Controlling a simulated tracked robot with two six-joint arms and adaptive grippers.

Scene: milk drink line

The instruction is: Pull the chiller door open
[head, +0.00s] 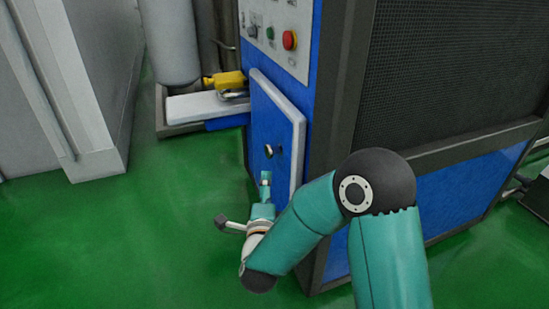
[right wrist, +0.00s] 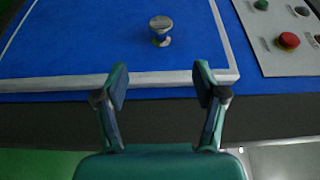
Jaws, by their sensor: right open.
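The chiller door (head: 275,118) is a blue panel with a pale border on the front of the blue cabinet, below the control panel. It looks closed or nearly so; I cannot tell if there is a gap. A small round metal knob (head: 269,151) sticks out from it. In the right wrist view the knob (right wrist: 161,31) stands on the blue door face (right wrist: 90,45), beyond the fingertips and centred between them. My right gripper (head: 265,180) is just below the knob; its two fingers (right wrist: 161,78) are apart, empty and not touching the knob. My left gripper is out of view.
A control panel (head: 272,22) with a red button (head: 289,40) is above the door. A yellow part (head: 226,80) lies by a white surface left of the cabinet. A grey cabinet (head: 70,90) stands at the left. Green floor (head: 130,230) in front is clear.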

